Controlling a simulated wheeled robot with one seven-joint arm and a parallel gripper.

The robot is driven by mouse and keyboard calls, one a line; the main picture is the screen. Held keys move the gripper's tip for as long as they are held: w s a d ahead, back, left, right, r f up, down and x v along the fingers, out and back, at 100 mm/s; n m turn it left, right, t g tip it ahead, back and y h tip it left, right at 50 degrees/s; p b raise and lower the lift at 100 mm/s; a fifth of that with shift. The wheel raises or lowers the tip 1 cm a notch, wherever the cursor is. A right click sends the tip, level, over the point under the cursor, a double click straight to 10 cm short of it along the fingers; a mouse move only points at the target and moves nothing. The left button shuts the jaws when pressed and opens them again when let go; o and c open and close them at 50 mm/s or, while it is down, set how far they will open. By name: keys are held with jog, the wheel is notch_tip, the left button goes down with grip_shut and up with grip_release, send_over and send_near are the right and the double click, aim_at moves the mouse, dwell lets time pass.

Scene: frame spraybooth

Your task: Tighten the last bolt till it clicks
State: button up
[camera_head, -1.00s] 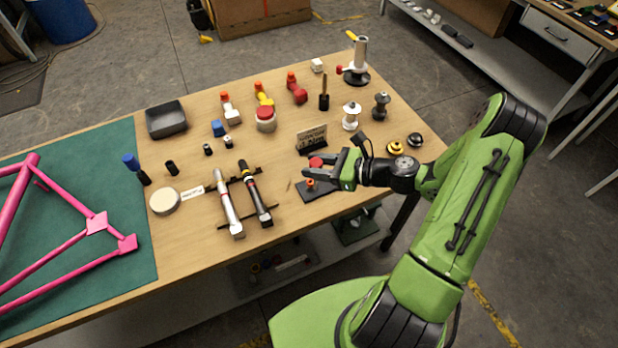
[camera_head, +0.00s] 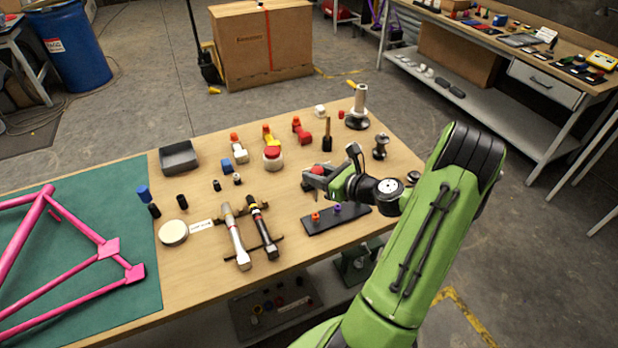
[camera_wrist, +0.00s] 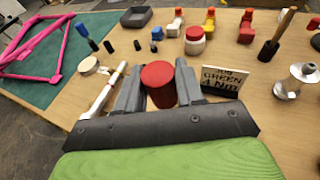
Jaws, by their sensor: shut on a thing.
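My gripper (camera_head: 318,177) is shut on a red-topped tool (camera_wrist: 158,78); its round red head sits between the two grey fingers in the wrist view. In the head view the red top (camera_head: 318,170) shows at the fingertips, and a thin part seems to hang below. The tool is above and behind a dark plate (camera_head: 358,220) and looks apart from it. The plate carries an orange bolt-like piece (camera_head: 315,216) and a purple one (camera_head: 337,208). How far either is screwed in, I cannot tell. A card (camera_wrist: 224,80) reading "JOB GREEN 4 Nm" stands right of the fingers.
Two long wrenches, one silver (camera_head: 235,237) and one black (camera_head: 263,229), lie on a rack left of the plate. Several red, yellow and white tools and a red-lidded jar (camera_head: 272,158) stand behind. A pink frame (camera_head: 75,225) lies on the green mat (camera_head: 140,305).

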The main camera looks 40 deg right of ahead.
aim_at(317, 192)
jog(key=shift+a+r, duration=0.15)
notch_tip(317, 192, down, 5)
jog(key=shift+b, duration=1.25)
jog(key=shift+p, duration=0.8)
jog(key=shift+f+b, duration=0.75)
jog(key=shift+f, duration=0.3)
jog(key=o, duration=0.5)
jog(key=c, duration=0.5)
jog(key=shift+m+h, duration=0.4)
jog(key=shift+h, duration=0.1)
